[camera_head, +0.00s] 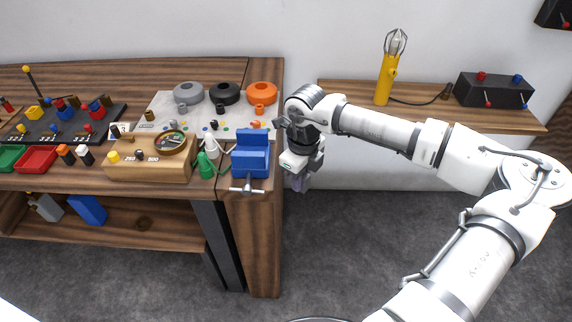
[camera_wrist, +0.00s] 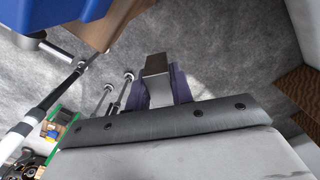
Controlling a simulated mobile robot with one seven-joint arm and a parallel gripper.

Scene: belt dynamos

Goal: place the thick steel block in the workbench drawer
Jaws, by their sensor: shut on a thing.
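My gripper (camera_head: 300,183) hangs pointing down just right of the workbench (camera_head: 262,235), beside its right end and the blue vise. In the wrist view its purple fingers (camera_wrist: 160,88) are shut on a grey steel block (camera_wrist: 156,66), whose end sticks out past the fingertips. Below the block is grey floor, and the block touches nothing else that I can see. In the head view the block is hidden or too small to tell. I cannot make out the workbench drawer for certain in either view.
The blue vise (camera_head: 251,156) stands at the bench's right front corner, close to my gripper. A wall shelf (camera_head: 432,111) holds a yellow lamp (camera_head: 385,80). Floor right of the bench is clear.

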